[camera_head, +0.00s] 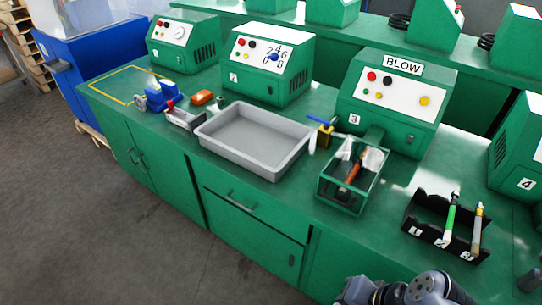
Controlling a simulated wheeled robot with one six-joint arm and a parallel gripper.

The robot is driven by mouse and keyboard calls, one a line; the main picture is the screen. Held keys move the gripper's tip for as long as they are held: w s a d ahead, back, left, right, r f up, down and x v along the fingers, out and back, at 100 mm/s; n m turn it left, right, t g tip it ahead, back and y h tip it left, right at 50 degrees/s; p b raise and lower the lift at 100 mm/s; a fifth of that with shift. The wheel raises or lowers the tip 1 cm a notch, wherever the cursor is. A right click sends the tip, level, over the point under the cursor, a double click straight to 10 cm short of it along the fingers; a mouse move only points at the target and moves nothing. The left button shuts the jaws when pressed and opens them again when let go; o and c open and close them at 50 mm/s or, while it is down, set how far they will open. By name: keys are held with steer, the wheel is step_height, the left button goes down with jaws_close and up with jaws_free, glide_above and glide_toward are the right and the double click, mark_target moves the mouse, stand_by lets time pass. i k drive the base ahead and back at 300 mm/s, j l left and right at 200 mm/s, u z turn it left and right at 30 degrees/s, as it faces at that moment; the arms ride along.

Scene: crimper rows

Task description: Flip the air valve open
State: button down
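The air valve has a blue lever (319,120) on a brass-yellow body (325,138). It stands on the green bench between the grey tray and the machine numbered 3 with the BLOW sign (403,66). The lever lies roughly level, pointing left from the body. A light pipe (345,135) seems to run from the valve to the right toward that machine. Grey joints of my arm show at the bottom right edge, well in front of the valve. My gripper is not in view.
A grey tray (236,157) stands left of the valve. A green open box (337,196) with tools is right and in front of it. A black holder (425,238) with two tools is further right. Blue and orange items (201,97) lie at the left.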

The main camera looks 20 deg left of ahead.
mark_target(326, 123)
steer(key=u, duration=0.55)
steer(key=i+j, duration=0.65)
steer(key=i, duration=0.15)
